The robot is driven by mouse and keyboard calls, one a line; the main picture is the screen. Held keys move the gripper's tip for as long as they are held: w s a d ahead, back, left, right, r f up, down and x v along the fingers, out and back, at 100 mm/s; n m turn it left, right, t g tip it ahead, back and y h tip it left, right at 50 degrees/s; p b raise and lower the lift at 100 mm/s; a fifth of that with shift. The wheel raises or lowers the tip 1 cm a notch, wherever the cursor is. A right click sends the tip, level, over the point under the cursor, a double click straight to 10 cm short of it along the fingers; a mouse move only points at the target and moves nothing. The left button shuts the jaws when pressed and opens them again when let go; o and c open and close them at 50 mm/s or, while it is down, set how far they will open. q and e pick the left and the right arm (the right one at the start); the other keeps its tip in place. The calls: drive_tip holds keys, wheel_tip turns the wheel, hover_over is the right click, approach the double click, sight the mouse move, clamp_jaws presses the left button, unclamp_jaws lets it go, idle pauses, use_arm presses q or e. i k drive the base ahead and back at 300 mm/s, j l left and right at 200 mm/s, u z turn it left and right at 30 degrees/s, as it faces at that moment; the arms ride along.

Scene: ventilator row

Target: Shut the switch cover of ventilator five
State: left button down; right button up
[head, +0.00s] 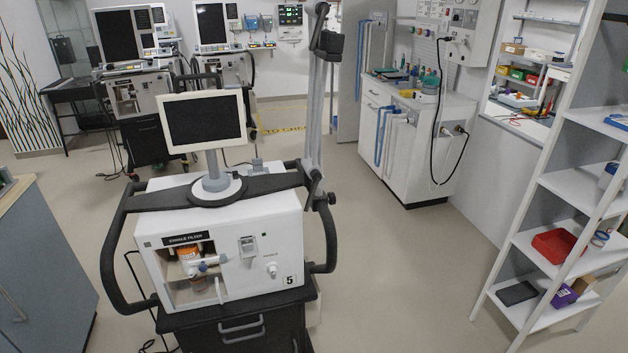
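Ventilator five (250,276) stands in the centre foreground, a white box on a black cart, with the number 5 at the lower right of its front. A small grey switch fitting (248,246) sits on the upper middle of that front. Its cover is too small to tell clearly whether it is raised or down. To its left is an open bay (190,272) under an exhale filter label, with an orange-topped jar inside. A screen (203,122) stands on top. Neither of my grippers is in view.
Black handles curve out at both sides of the ventilator, and a grey jointed arm (316,110) rises at its right rear. A grey cabinet (40,265) is at left, white shelving (560,190) at right. Floor is clear between ventilator and shelving. Other ventilators stand behind.

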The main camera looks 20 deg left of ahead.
sight(249, 247)
drive_tip(key=i+j+z, duration=0.1)
drive_tip(key=j, duration=1.7)
